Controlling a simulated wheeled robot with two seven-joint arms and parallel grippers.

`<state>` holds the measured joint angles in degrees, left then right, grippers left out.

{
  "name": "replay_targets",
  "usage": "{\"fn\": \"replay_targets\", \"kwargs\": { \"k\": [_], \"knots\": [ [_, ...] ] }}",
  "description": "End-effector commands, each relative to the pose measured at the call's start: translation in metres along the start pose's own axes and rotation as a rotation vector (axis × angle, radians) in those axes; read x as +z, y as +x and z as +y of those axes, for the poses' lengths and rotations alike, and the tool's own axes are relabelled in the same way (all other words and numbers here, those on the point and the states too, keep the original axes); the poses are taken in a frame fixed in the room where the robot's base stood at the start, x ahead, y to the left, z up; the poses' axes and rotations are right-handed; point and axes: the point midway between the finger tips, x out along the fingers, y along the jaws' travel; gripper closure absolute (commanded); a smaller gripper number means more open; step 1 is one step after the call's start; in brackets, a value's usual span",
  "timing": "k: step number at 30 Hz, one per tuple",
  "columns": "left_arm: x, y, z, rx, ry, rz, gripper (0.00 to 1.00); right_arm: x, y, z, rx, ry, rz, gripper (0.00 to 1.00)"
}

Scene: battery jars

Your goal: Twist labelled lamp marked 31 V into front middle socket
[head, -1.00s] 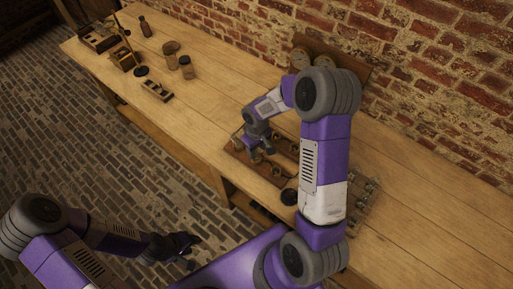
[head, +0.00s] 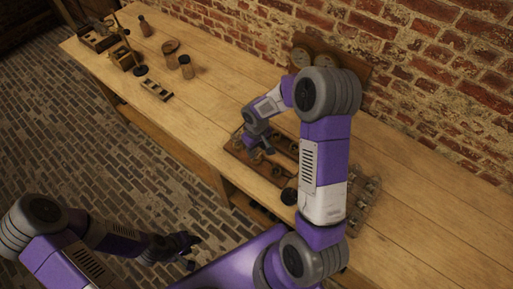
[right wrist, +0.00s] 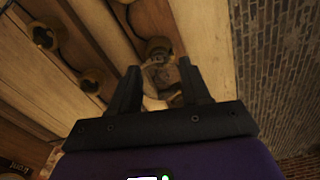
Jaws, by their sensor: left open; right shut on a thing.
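My right gripper (head: 256,148) is over the left part of a wooden socket board (head: 232,152) on the bench. In the right wrist view my right gripper (right wrist: 163,82) is shut on a pale, glassy lamp (right wrist: 158,76) between its fingers. The lamp's marking cannot be read. A round brass socket (right wrist: 158,46) shows just beyond the fingertips, and more sockets (right wrist: 92,80) lie to its left. Whether the lamp touches a socket cannot be told. My left gripper (head: 186,244) is open and empty, away from the bench at lower left.
A rack of small glassy things (head: 368,198) stands right of my right arm. A round black object (head: 289,196) lies by the board's front. Jars (head: 186,68), a small wooden holder (head: 157,91) and instruments stand at the far left. The bench between them and the board is clear.

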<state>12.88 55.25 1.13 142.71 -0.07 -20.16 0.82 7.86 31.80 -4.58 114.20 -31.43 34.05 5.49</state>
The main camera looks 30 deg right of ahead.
Motion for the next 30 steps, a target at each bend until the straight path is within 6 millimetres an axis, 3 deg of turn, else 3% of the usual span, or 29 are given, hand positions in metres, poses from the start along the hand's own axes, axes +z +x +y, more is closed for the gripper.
{"fn": "replay_targets", "kwargs": {
  "k": [15, 26, 30],
  "knots": [
    [-0.001, 0.024, -0.009, 0.0, 0.0, 0.0, 0.57, 0.0, 0.002, -0.001, 0.001, 0.484, 0.001, 0.9],
    [-0.001, 0.024, -0.009, 0.0, 0.0, 0.0, 0.57, 0.001, 0.001, -0.001, 0.0, 0.542, -0.002, 0.9],
    [-0.001, 0.028, -0.01, 0.0, 0.0, 0.0, 0.57, 0.0, 0.002, -0.001, 0.001, 0.665, 0.0, 0.9]
  ]
}}
